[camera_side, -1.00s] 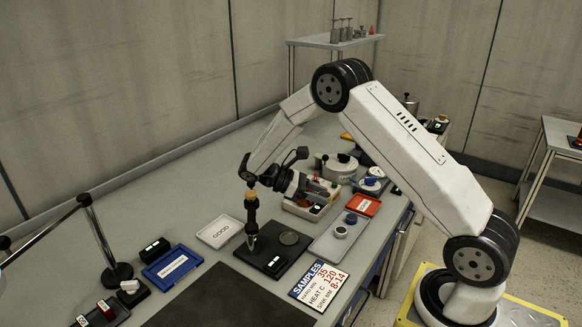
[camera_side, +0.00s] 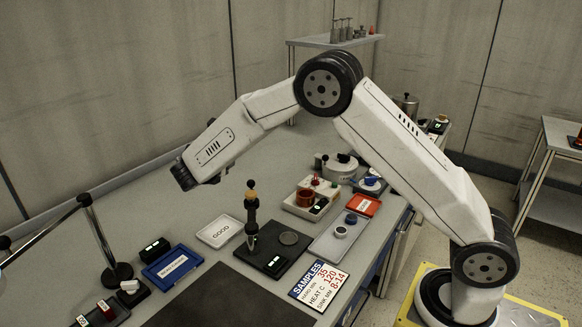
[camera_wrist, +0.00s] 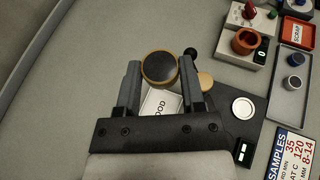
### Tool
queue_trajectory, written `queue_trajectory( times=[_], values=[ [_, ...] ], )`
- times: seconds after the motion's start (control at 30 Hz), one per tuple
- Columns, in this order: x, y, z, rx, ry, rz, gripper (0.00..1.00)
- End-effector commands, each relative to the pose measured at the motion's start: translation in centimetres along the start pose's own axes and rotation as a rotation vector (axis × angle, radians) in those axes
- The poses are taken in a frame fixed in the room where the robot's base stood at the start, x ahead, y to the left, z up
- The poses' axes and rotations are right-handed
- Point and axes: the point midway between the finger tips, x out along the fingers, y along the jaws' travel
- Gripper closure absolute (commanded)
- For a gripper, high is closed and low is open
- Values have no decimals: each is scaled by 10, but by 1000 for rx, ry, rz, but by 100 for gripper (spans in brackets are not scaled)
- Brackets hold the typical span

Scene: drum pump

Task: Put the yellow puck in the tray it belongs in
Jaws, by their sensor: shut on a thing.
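My gripper (camera_wrist: 160,68) is shut on a round puck (camera_wrist: 158,68) with a dark top and a tan-yellow rim, held between the fingertips in the wrist view. A red tray marked SCRAP (camera_side: 363,205) lies further right. A blue tray (camera_side: 193,259) lies left of the white one; its label is unreadable.
A black stand (camera_side: 290,262) with an upright post and tan knob (camera_side: 251,195) is close right of the GOOD tray. A white unit with a red-brown cup (camera_side: 305,197) and a grey tray (camera_side: 325,243) with small parts stand further right. A lamp (camera_side: 100,240) stands left.

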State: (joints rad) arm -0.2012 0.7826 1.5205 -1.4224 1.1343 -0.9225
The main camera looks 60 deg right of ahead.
Motion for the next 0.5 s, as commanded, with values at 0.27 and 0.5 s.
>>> queue_trajectory(
  times=[0.27,0.5],
  values=[
    [-11,29,-14,-55,2,123,100],
    [7,28,-57,-53,2,120,100]
  ],
)
